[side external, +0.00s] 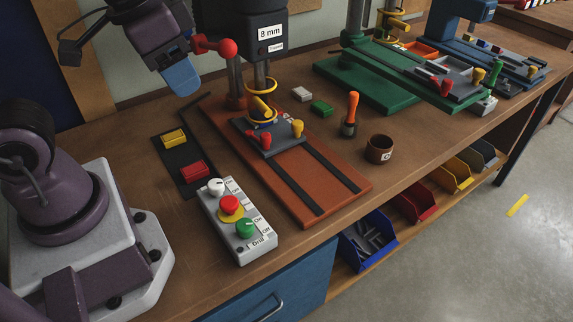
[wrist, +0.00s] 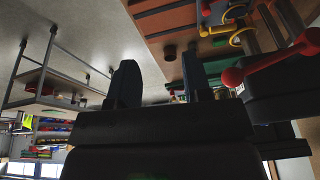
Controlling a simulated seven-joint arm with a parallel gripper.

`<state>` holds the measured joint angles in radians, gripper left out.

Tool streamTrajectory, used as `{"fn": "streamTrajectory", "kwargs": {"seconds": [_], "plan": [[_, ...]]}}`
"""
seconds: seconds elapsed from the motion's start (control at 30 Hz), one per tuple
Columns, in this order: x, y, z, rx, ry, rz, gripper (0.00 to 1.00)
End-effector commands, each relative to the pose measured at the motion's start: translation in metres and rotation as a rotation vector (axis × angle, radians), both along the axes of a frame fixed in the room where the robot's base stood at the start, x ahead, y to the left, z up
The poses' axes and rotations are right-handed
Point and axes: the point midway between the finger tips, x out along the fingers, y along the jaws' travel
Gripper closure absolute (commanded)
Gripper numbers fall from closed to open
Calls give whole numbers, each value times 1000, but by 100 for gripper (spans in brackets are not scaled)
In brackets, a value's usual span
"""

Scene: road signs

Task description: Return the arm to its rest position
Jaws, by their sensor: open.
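My gripper (side external: 181,80) hangs in the air at the upper left of the side external view, blue-tipped and pointing down. In the wrist view its two dark fingers (wrist: 158,82) stand apart with nothing between them. It is beside the drill press (side external: 258,30) marked "8 mm", left of the red ball-ended handle (side external: 214,46). The handle also shows close on the right of the wrist view (wrist: 270,62). Whether gripper and handle touch is hard to tell, but a gap seems to show.
Below are a control box (side external: 237,222) with red and green buttons, a dark mat (side external: 172,152) with yellow and red blocks, and the press's orange base (side external: 315,175). A brown cup (side external: 379,149) and an orange-handled tool (side external: 352,112) stand to the right. A green machine (side external: 370,85) stands behind.

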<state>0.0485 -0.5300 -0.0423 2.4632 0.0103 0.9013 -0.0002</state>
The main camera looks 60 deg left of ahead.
Motion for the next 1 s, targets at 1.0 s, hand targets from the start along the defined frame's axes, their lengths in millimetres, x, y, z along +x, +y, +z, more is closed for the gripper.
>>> {"fn": "streamTrajectory", "kwargs": {"seconds": [1.0], "plan": [[-17,17,32,-42,-183,84,55]]}}
